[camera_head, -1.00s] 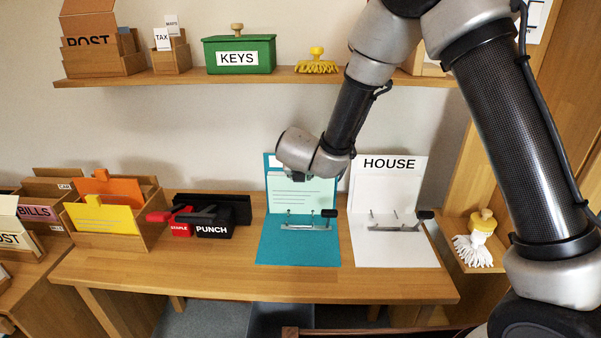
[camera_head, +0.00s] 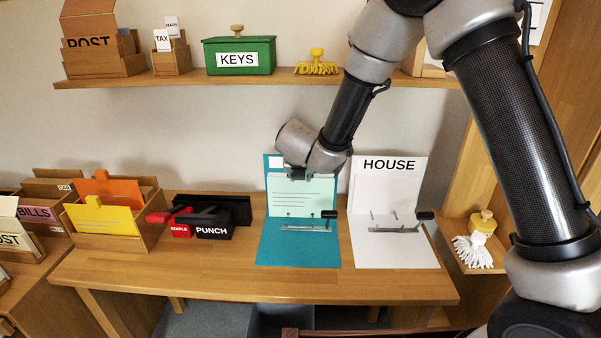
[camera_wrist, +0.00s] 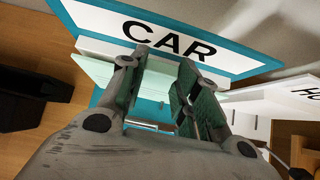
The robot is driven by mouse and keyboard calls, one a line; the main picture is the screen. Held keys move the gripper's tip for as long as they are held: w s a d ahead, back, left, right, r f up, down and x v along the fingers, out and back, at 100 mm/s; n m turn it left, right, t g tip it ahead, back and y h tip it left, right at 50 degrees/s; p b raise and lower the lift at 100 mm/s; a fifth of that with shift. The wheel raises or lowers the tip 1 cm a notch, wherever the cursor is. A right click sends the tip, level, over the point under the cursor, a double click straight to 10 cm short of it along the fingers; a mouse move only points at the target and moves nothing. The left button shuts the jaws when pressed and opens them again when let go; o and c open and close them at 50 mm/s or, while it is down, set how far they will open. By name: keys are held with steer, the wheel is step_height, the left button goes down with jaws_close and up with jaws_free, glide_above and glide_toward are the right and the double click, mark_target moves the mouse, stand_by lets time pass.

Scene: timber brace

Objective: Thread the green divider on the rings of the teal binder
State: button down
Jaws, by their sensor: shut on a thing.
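The teal binder (camera_head: 270,245) lies open on the desk, its back cover standing upright against the wall. Its metal ring mechanism (camera_head: 308,225) with a black lever crosses the lower cover. In the wrist view the teal cover (camera_wrist: 262,60) carries a CAR label. The pale green divider (camera_head: 300,194), printed with lines, stands upright in front of that cover, its lower edge close to the rings. I cannot tell whether the rings pass through its holes. My gripper (camera_wrist: 160,90) is shut on the divider's upper edge, which also shows in the wrist view (camera_wrist: 100,70). My wrist hides the divider's top.
A white HOUSE binder (camera_head: 390,250) with its own ring mechanism stands open just right. A black PUNCH (camera_head: 212,228) and a red stapler (camera_head: 180,228) sit to the left, beside a wooden box (camera_head: 150,232) of folders. The desk front is clear.

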steer(key=c, duration=0.5)
jaws_free()
step_height(320, 180, up, 8)
stand_by(1.0)
